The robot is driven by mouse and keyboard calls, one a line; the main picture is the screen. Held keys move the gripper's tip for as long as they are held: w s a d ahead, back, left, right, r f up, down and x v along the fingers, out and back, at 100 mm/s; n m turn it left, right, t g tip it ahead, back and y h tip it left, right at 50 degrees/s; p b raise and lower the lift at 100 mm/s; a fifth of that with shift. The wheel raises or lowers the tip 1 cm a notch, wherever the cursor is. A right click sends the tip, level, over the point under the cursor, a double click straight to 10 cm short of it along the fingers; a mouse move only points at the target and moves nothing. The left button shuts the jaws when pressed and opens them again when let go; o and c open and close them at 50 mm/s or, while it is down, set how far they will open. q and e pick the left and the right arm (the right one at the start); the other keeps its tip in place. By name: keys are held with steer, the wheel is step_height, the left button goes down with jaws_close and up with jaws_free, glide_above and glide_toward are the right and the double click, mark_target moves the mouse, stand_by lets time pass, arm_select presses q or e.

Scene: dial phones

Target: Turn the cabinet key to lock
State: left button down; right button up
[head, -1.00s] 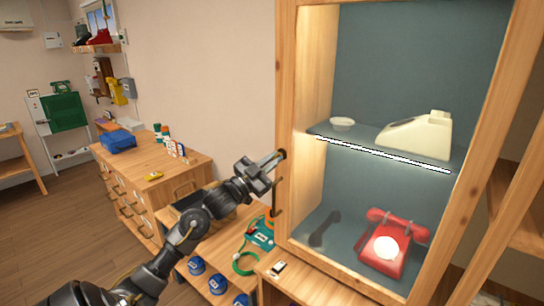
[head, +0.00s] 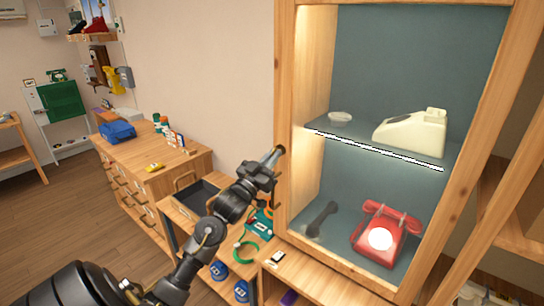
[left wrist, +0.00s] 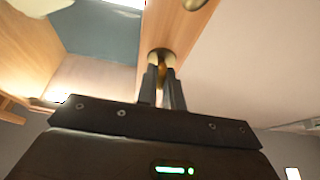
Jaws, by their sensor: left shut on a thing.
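The wooden display cabinet (head: 284,110) stands at the right in the head view, with its left post beside my left gripper (head: 271,160). The left gripper reaches up to that post. In the left wrist view its two dark fingers (left wrist: 163,82) are close together at a round brass lock fitting (left wrist: 162,56) on the wooden post. The gripper is shut on the key there; the key itself is mostly hidden by the fingers. My right gripper is not in view.
Inside the cabinet are a cream phone (head: 412,132), a white dish (head: 340,117), a red phone (head: 386,234) and a dark handset (head: 322,218). A wooden drawer unit (head: 150,170) stands left. A low shelf with blue items (head: 218,270) lies below my arm.

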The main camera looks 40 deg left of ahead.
arm_select(q)
steer(key=c, duration=1.5)
jaws_free()
steer(key=b+v, duration=0.4)
steer(key=v, duration=0.7)
steer(key=shift+a, duration=0.1)
steer(key=shift+w, duration=0.1)
